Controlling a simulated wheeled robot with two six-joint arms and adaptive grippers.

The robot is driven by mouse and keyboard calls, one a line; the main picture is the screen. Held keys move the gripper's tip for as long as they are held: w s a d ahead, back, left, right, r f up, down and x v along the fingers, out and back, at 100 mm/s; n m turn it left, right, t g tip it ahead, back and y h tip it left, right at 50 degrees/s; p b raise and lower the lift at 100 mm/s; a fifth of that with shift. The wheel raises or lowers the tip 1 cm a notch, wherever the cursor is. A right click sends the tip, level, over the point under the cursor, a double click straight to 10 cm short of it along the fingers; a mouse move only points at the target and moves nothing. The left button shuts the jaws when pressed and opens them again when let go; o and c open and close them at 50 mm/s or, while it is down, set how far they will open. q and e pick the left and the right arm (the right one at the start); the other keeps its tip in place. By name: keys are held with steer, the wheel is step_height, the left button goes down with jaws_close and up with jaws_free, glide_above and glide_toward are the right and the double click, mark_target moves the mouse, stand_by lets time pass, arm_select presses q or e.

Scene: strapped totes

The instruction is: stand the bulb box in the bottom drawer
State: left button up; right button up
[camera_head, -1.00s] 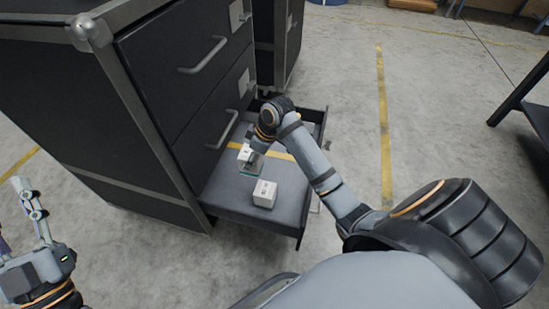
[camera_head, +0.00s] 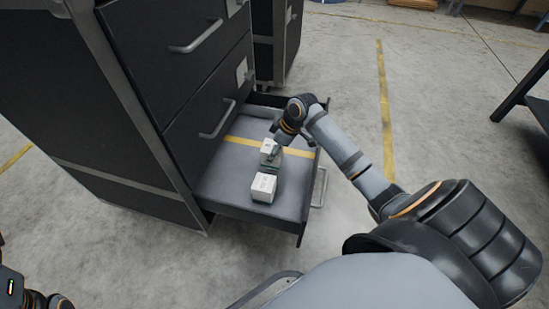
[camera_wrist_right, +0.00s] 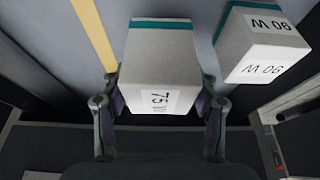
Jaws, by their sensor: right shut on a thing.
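The bottom drawer (camera_head: 228,188) is pulled out of the dark cabinet, with a yellow strip (camera_head: 240,141) across its grey floor. My right gripper (camera_head: 278,152) is inside the drawer, shut on a white bulb box (camera_wrist_right: 160,50) with a teal band and a "75" label. The held box (camera_head: 267,147) is close to the strip; I cannot tell whether it touches the floor. A second white box (camera_head: 264,187), marked "90 W" in the right wrist view (camera_wrist_right: 263,42), stands in the drawer, slightly apart from the held one.
The cabinet's closed upper drawers (camera_head: 185,60) with handles rise beside the open drawer. The open drawer's front has a handle (camera_head: 320,187). A dark table frame (camera_head: 530,105) stands at far right. The concrete floor between is clear.

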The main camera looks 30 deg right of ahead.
steer(key=f+b, duration=0.1)
steer(key=f, duration=0.1)
steer(key=f+b, duration=0.2)
steer(key=shift+d+f, duration=0.1)
steer(key=shift+d, duration=0.3)
steer(key=o, duration=1.2)
